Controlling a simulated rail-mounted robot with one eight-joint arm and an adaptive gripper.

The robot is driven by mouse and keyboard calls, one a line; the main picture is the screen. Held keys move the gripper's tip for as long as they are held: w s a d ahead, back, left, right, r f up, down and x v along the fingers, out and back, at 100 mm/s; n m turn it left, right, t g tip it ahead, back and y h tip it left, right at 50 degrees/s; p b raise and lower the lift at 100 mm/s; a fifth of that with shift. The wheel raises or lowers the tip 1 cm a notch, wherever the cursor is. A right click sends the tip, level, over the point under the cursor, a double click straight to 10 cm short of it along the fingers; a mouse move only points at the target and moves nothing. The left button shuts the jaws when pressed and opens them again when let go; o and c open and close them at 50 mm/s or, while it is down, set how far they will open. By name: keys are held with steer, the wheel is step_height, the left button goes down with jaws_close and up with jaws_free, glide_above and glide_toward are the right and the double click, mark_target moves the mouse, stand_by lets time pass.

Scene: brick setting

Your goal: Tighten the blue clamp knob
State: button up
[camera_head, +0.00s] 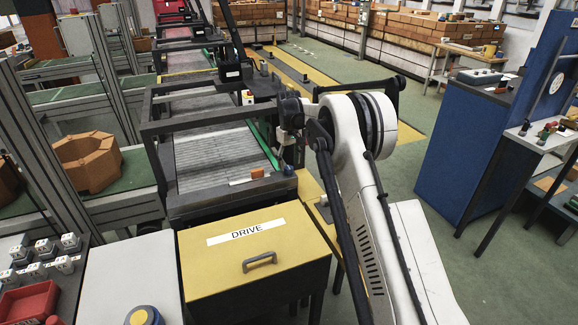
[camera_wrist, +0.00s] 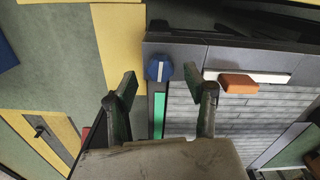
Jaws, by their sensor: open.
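The blue clamp knob (camera_wrist: 158,68) has a white line on its face and sits on the grey end plate of the conveyor, beside a green strip, in the wrist view. It also shows small at the corner of the conveyor end in the head view (camera_head: 288,170). My gripper (camera_wrist: 161,79) is open, with its two dark fingers spread to the left and right of the knob's line in the wrist view. Nothing is between the fingertips, and the knob appears just beyond them. Whether they touch it cannot be told. In the head view my arm comes in from the right.
An orange block (camera_wrist: 238,83) lies by a white strip (camera_wrist: 270,76) on the conveyor end, right of the knob. A yellow DRIVE box (camera_head: 255,255) with a handle stands in front. Dark frame bars (camera_head: 205,122) cross the conveyor. A blue cabinet (camera_head: 475,150) stands right.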

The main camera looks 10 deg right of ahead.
steer(key=shift+f, duration=1.25)
steer(key=shift+c, duration=0.2)
steer(key=c, duration=1.1)
